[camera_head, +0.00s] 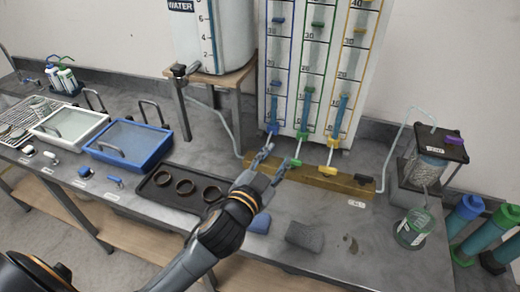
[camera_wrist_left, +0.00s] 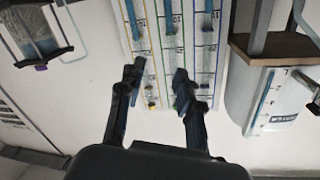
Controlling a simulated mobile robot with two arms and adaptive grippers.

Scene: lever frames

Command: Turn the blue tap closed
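The blue tap (camera_head: 272,128) sits at the foot of the blue-marked column, the leftmost of three on a white panel (camera_head: 306,118). The green tap (camera_head: 296,162) and the yellow tap (camera_head: 332,144) stand to its right. My left gripper (camera_head: 277,160) is just in front of and below the blue tap, its fingers spread apart. It partly covers the space in front of the tap, so contact cannot be told. In the left wrist view, the gripper (camera_wrist_left: 157,78) is open and empty, with the panel beyond, upside down. My right gripper is not in view.
A wooden ledge (camera_head: 345,185) runs below the taps. A water tank (camera_head: 215,35) stands on a wooden stand to the left. A dark tray (camera_head: 160,200) with three rings and a blue tray (camera_head: 128,142) lie left. A glass jar (camera_head: 412,232) stands right.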

